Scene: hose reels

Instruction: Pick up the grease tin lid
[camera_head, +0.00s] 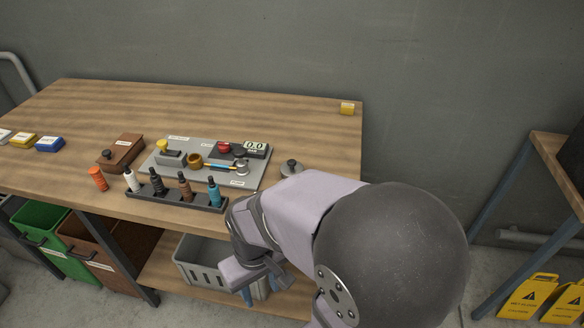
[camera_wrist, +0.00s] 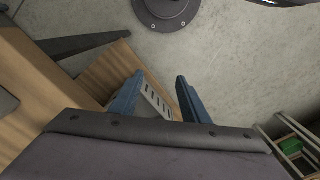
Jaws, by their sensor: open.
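A small round grey lid with a dark knob (camera_head: 291,168), which looks like the grease tin lid, rests on the wooden workbench (camera_head: 310,125) near its right front part, just right of the grey board. I cannot read any label on it. In the wrist view I cannot see it. My gripper (camera_wrist: 159,78) is open, with two blue fingers apart and nothing between them. In the head view it hangs in front of the bench edge, below the lid and to its left, partly hidden by my arm.
A grey board (camera_head: 205,168) with instruments lies left of the lid. A dark rack (camera_head: 172,199) of several bottles stands in front. A brown box (camera_head: 123,150) and an orange spool (camera_head: 98,178) are farther left. A grey crate (camera_head: 205,274) sits on the lower shelf. The back right bench top is mostly clear.

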